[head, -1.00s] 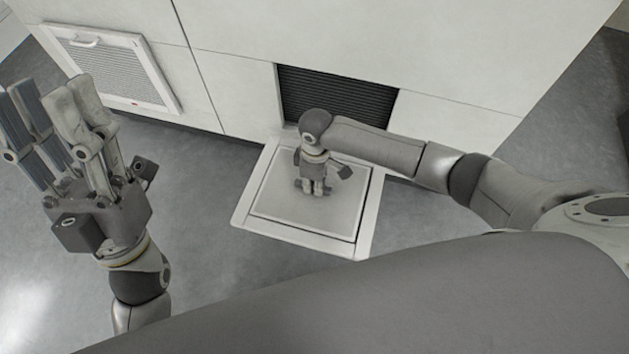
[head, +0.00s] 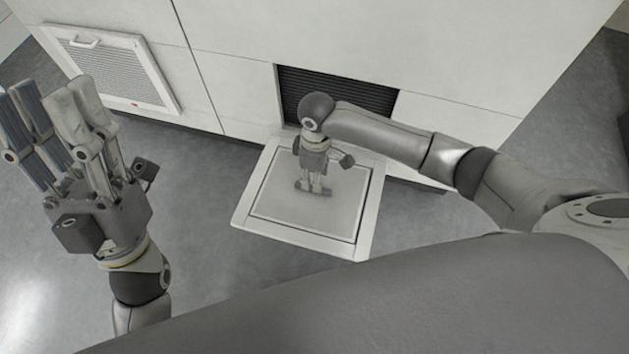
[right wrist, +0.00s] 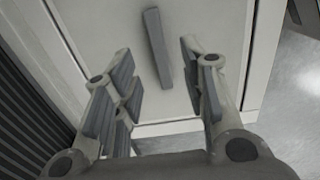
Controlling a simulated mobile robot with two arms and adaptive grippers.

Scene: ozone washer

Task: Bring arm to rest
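My right gripper (head: 313,188) hangs from its wrist, pointing down over a white square panel (head: 250,208) that lies low in front of the wall. In the right wrist view my right gripper (right wrist: 160,95) has its fingers wide apart with nothing between them. A grey bar (right wrist: 156,48) shows past the fingertips, against the panel, apart from them. My left gripper (head: 48,95) is at the far left of the head view. Its fingers point up and stand apart, and it is empty.
A white wall (head: 235,88) runs across the back, with a dark louvred opening (head: 365,99) behind the right gripper. A shut louvred hatch (head: 120,72) with a handle is at the upper left. The grey floor (head: 205,175) between my arms is clear.

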